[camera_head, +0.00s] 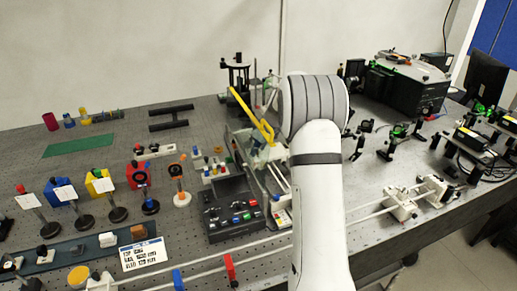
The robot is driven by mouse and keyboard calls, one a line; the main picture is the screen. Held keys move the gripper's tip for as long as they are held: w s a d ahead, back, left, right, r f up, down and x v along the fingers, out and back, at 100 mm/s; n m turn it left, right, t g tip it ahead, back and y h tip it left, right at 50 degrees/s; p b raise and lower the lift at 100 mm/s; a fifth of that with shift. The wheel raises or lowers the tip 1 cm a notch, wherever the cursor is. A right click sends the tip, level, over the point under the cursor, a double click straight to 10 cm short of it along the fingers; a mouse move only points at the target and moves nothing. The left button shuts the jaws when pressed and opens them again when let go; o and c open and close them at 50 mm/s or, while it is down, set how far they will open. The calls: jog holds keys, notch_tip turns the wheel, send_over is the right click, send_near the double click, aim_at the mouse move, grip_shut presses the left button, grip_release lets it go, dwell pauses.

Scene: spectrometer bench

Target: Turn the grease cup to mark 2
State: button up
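I cannot pick out the grease cup or its marks for sure in the head view; it may be hidden behind my arm or too small to tell. My white arm (320,205) rises through the middle right of the picture, with a grey ringed joint on top. My gripper does not show, so neither its opening nor its distance to the cup can be seen. Left of my arm stand a yellow slanted bar (251,116) and a black control box (233,212) with coloured buttons.
The perforated bench (105,173) is crowded. Mounted coloured blocks and a white label card (142,254) stand at left. A green mat (78,145) lies behind them. A large black instrument (405,85) stands back right. A rail with white holders (402,203) runs right of my arm.

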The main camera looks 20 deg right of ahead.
jog(key=v, duration=0.3)
jog(key=s+d+b, duration=0.4)
jog(key=s+d, duration=0.2)
jog(key=s, duration=0.4)
jog(key=shift+d+f, duration=0.2)
jog(key=w+a+r+n+g+y+p, duration=0.1)
jog(key=w+a+r+n+p, duration=0.15)
jog(key=w, duration=0.25)
jog(key=w+a+r+n+p, duration=0.2)
jog(key=w+n+p, duration=0.1)
jog(key=w+p, duration=0.15)
jog(key=shift+y, duration=0.3)
jog(key=x, duration=0.8)
jog(key=shift+w+d+p, duration=0.1)
jog(key=shift+w+p, duration=0.1)
jog(key=shift+p, duration=0.2)
